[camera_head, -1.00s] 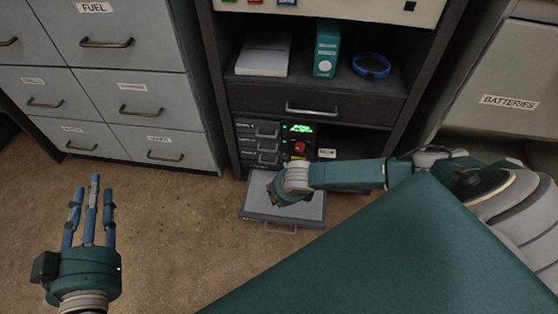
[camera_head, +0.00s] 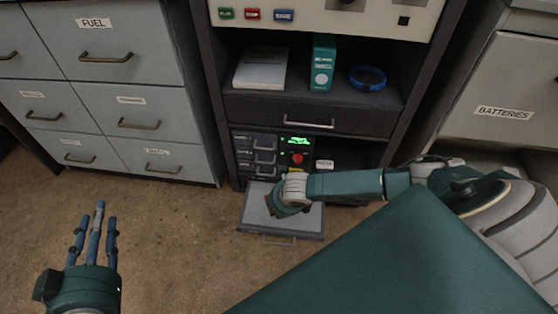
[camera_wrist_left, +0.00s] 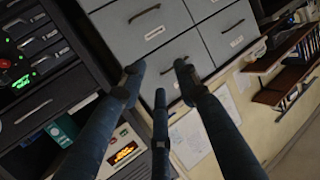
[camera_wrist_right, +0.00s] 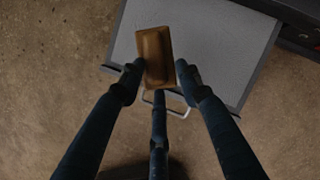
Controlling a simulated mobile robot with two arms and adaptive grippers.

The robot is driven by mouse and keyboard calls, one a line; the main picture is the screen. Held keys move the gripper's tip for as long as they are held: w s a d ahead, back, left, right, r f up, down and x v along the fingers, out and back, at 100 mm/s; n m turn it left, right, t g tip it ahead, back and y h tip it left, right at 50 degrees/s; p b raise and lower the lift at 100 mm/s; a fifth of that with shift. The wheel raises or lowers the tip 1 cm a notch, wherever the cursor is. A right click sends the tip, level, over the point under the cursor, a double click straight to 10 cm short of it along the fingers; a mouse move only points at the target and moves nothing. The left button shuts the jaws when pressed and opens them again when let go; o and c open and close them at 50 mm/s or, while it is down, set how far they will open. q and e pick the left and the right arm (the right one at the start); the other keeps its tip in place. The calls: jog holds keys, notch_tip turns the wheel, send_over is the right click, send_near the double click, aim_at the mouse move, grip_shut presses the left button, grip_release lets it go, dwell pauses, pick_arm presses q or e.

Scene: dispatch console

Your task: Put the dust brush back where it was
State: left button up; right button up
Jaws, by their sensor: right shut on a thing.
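The dust brush, seen as a brown wooden block (camera_wrist_right: 155,57), is between the fingertips of my right gripper (camera_wrist_right: 158,75). Its bristles cannot be made out. In the head view my right gripper (camera_head: 285,205) is above the pulled-out low drawer (camera_head: 309,222), and the hand hides most of the brush. In the right wrist view the drawer's flat grey inside (camera_wrist_right: 215,50) lies beneath the brush and looks empty where visible. The gap between brush and drawer is hard to judge. My left gripper (camera_head: 97,225) is open and empty, away at the left.
The console shelf above holds a pale book (camera_head: 261,70), a teal box (camera_head: 322,65) and a blue ring (camera_head: 367,78). A closed console drawer (camera_head: 310,112) is below the shelf. Grey filing cabinets (camera_head: 110,95) stand at left. The floor (camera_head: 175,235) between is clear.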

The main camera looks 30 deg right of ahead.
jog(key=shift+f+b, duration=0.5)
jog(key=shift+b, duration=0.15)
pick_arm(q)
notch_tip(320, 180, up, 8)
jog(key=d+t+h, duration=0.1)
jog(key=t, duration=0.2)
jog(key=shift+w+d+t, duration=0.15)
jog(key=shift+w+t, duration=0.2)
jog(key=shift+t, duration=0.05)
